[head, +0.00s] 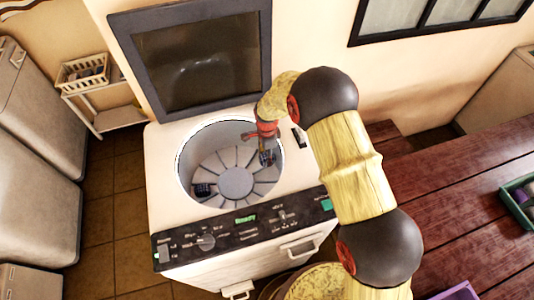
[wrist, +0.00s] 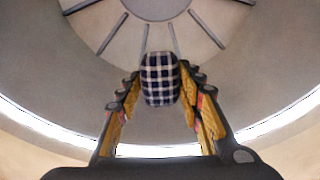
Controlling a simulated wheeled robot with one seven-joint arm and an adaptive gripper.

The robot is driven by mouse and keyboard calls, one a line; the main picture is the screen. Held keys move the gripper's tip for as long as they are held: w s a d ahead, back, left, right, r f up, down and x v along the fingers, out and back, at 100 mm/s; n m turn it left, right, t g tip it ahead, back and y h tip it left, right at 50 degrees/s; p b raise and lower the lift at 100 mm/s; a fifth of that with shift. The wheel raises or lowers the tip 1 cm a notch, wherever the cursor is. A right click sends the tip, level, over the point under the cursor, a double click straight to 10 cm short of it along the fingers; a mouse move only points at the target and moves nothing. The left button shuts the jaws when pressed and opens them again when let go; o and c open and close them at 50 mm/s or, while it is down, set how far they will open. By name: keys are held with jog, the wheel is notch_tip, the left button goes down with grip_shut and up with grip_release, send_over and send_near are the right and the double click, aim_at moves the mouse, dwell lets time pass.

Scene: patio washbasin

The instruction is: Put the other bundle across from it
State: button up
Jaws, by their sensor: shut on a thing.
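A top-loading washer (head: 165,150) stands with its lid (head: 195,55) raised. In its round drum (head: 190,165), a dark bundle (head: 203,190) lies on the left side of the ribbed bottom. My gripper (head: 265,148) reaches into the drum at the right side, opposite that bundle. It is shut on a dark blue and white checked bundle (wrist: 160,78), which also shows in the head view (head: 267,158). The wrist view shows the bundle between the two fingertips, over the ribs of the drum bottom. Whether it touches the bottom I cannot tell.
The control panel (head: 245,224) runs along the washer's front edge. A wooden table (head: 460,220) is at the right, with a green crate (head: 513,208) at its edge. A white shelf (head: 118,118) with a basket (head: 84,72) stands at the left. Much of the drum bottom is bare.

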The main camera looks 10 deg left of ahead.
jog(key=shift+f+b, duration=3.05)
jog(key=shift+f, duration=2.7)
jog(key=o, duration=1.4)
jog(key=shift+o, duration=0.2)
notch_tip(320, 180, up, 12)
jog(key=shift+f, duration=0.1)
